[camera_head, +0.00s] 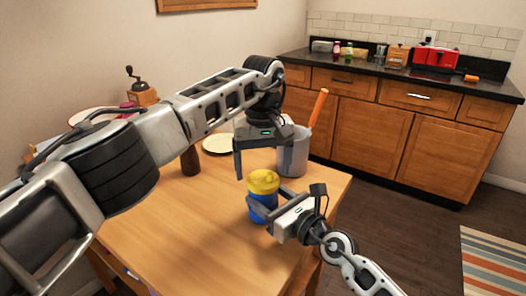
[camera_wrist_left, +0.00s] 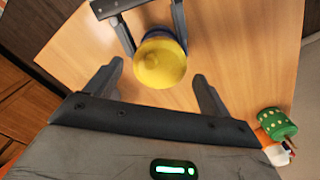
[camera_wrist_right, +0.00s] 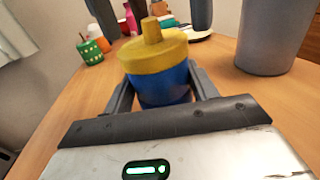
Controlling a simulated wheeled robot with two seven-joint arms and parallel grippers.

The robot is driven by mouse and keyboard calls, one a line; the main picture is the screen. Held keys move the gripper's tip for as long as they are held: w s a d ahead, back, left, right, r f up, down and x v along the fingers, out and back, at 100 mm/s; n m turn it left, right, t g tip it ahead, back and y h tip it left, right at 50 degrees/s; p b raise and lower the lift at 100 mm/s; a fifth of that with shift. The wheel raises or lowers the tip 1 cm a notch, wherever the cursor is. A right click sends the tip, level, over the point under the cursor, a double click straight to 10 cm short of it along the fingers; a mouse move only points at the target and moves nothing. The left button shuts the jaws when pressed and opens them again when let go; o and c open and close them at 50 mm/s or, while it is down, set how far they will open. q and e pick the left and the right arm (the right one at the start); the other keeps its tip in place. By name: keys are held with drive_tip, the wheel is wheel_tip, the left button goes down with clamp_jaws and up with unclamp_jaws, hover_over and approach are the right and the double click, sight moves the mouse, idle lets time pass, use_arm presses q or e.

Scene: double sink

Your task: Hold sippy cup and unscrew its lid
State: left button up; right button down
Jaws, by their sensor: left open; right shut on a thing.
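The sippy cup has a blue body (camera_head: 262,208) and a yellow lid (camera_head: 263,181) with a raised spout. It is upright near the table's right side; I cannot tell whether its base touches the table. My right gripper (camera_wrist_right: 162,90) is shut around the blue body, with a finger on each side below the lid. My left gripper (camera_head: 257,168) is open and empty, above and beside the lid with its fingers pointing down. In the left wrist view the lid (camera_wrist_left: 159,63) shows ahead, between and beyond the open fingertips. The left fingers also hang at the top of the right wrist view.
A grey pot (camera_head: 293,155) with an orange handle stands close behind the cup. A pale plate (camera_head: 217,143) and a dark brown bottle-like object (camera_head: 190,162) are farther back. A green dotted cup (camera_wrist_right: 90,52) stands across the table. The table (camera_head: 190,225) is clear left of the sippy cup.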

sight(263, 179)
use_arm(q)
drive_tip(key=shift+f, duration=1.5)
